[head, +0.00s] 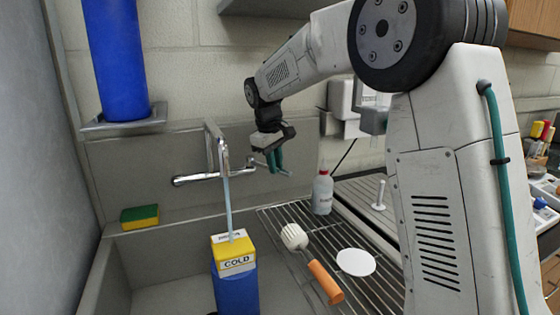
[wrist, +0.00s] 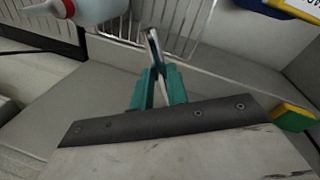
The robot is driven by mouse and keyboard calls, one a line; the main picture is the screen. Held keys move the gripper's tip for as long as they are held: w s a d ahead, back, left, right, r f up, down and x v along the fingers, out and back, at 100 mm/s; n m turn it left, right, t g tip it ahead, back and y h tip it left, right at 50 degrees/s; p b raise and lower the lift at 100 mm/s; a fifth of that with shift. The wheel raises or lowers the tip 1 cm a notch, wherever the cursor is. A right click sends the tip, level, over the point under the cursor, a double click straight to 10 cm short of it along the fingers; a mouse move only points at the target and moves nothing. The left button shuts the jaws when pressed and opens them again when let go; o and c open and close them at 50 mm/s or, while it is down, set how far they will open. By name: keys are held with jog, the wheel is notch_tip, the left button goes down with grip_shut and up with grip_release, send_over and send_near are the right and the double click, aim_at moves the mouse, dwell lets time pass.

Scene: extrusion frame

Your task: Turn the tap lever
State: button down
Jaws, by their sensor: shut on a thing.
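The chrome tap (head: 203,177) is mounted on the wall above the sink, with its spout reaching forward. A pale, thin stream runs from the spout down to the top of a blue container with a yellow and white "COLD" label (head: 236,265). My gripper (head: 274,160) is at the right end of the tap, with its teal fingers pointing down. In the wrist view my gripper (wrist: 158,88) is closed around the metal tap lever (wrist: 153,45), whose end sticks out past the fingertips. The part of the lever between the fingers is mostly hidden.
A white bottle with a red cap (head: 322,192) stands right of the tap on the wire rack (head: 290,215). A brush with an orange handle (head: 325,283) and a white disc (head: 355,262) lie there too. A yellow and green sponge (head: 139,217) sits on the left ledge.

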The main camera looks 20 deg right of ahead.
jog(key=shift+s+a+m+g, duration=0.15)
jog(key=shift+a+m, duration=0.7)
jog(key=shift+m, duration=0.1)
jog(key=shift+s+a+m+g, duration=0.15)
jog(key=shift+a+m+g, duration=0.05)
jog(key=shift+a+m, duration=0.75)
jog(key=shift+s+a+m+g, duration=0.15)
jog(key=shift+a+m, duration=0.65)
jog(key=shift+m, duration=0.2)
jog(key=c, duration=1.4)
grip_release()
jog(key=shift+a, duration=0.1)
jog(key=shift+o, duration=0.2)
notch_tip(320, 180, up, 8)
jog(key=a, duration=0.1)
jog(key=shift+a+f, duration=0.15)
jog(key=shift+a, duration=0.05)
